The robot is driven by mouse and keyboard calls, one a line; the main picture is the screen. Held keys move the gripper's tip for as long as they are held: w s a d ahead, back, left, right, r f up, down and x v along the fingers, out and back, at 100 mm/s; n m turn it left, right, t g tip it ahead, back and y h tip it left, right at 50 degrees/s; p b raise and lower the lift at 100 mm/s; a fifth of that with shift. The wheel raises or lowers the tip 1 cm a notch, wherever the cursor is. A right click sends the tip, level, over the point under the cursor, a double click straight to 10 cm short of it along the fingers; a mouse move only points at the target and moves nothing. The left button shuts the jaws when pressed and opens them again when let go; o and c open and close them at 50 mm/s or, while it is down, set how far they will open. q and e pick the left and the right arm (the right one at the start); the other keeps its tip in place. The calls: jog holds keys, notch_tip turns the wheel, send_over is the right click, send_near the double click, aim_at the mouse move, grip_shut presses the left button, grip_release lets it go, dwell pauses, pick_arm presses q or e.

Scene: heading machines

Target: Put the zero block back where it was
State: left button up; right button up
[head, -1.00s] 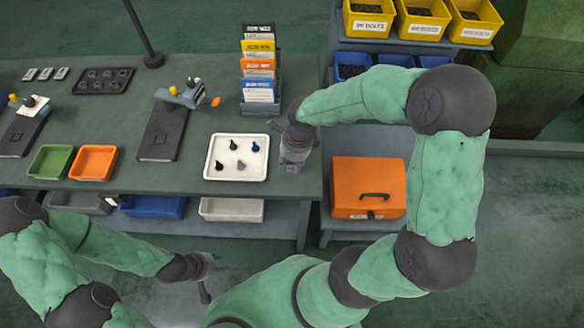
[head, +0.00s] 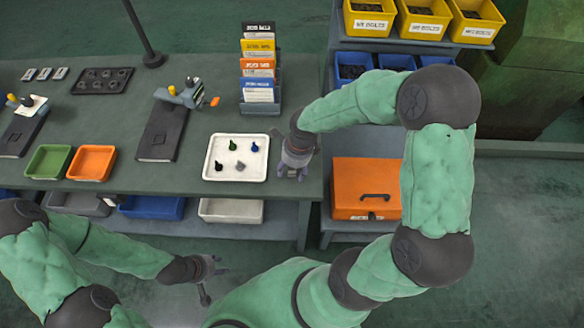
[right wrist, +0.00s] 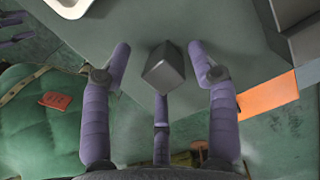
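A small grey metal block (right wrist: 163,70), which looks like the zero block, shows between the purple fingers of my right gripper in the right wrist view. It appears to rest on the bench near its edge, with gaps to both side fingers; whether the middle finger touches it I cannot tell. My right gripper (head: 295,172) is open, pointing down at the bench's right end beside the white tray. The block is not clearly visible in the head view. My left gripper (head: 212,280) is open and empty, low in front of the bench.
The white tray (head: 209,176) holds several small coloured pieces. A card rack (head: 262,108) stands behind my right gripper. An orange toolbox (head: 350,185) sits right of the bench. A black stand (head: 160,135) and orange bin (head: 92,163) are to the left.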

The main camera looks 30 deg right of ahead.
jog(key=shift+r, duration=0.1)
jog(key=shift+r+p, duration=0.3)
notch_tip(320, 180, up, 11)
jog(key=s+d+p, duration=0.1)
jog(key=p, duration=0.1)
jog(key=shift+d+r, duration=0.15)
jog(key=shift+d, duration=0.05)
dwell(0.4)
